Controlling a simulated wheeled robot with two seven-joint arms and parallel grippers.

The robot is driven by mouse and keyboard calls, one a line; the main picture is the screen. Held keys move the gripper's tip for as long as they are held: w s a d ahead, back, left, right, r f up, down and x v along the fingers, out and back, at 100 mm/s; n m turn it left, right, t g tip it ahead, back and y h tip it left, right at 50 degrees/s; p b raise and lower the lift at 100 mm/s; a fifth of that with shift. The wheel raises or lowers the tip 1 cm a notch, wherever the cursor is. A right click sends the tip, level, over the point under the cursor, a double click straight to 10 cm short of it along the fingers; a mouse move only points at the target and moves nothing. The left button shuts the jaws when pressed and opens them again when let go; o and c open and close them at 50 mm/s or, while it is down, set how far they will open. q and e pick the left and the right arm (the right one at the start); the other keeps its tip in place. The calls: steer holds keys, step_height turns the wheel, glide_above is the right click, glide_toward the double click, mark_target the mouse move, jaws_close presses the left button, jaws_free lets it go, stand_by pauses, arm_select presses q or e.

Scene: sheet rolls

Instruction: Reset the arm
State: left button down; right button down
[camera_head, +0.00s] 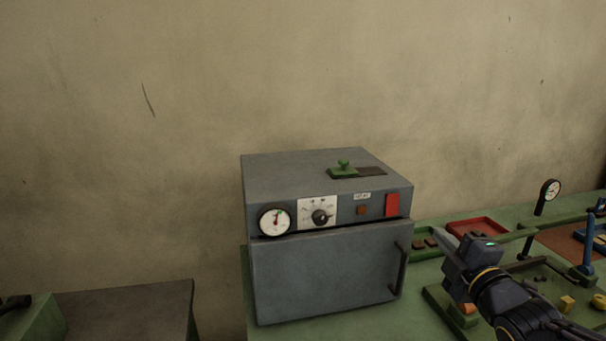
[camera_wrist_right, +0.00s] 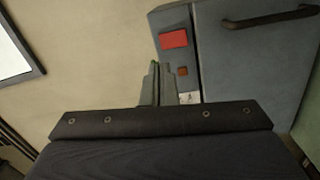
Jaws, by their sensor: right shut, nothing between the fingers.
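My right gripper (camera_head: 448,235) is at the right of the head view, in front of the green bench and to the right of the grey oven (camera_head: 325,275). In the right wrist view its fingers (camera_wrist_right: 158,78) are shut with nothing between them. They overlap the edge of the oven front there, near the red switch (camera_wrist_right: 173,39); I cannot tell the distance. The oven door is closed, with a dark handle (camera_head: 401,270) on its right side. My left gripper is not in view.
A green stamp-like piece (camera_head: 343,170) sits on the oven's top. A red tray (camera_head: 475,227), a gauge (camera_head: 550,190) and several small blocks stand on the green bench at right. A dark-topped surface (camera_head: 125,308) is at lower left. The wall above is clear.

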steer(key=s+a+f+m+g+p, duration=0.1)
steer(key=s+a+f+m+g, duration=0.2)
steer(key=s+m, duration=0.3)
steer(key=s+a+f+m+g+y+p, duration=0.1)
steer(key=s+a+f+m+g, duration=0.3)
steer(key=s, duration=0.7)
steer(key=s+a+f+m+g+y+p, duration=0.1)
steer(key=s+a+f+m+g, duration=0.2)
steer(key=s+f+m+g, duration=0.2)
steer(key=s+f+m, duration=0.1)
steer(key=s+m, duration=0.2)
steer(key=shift+s+a+f+m+g, duration=0.2)
steer(key=shift+s+f+m+g, duration=0.1)
steer(key=shift+f, duration=0.1)
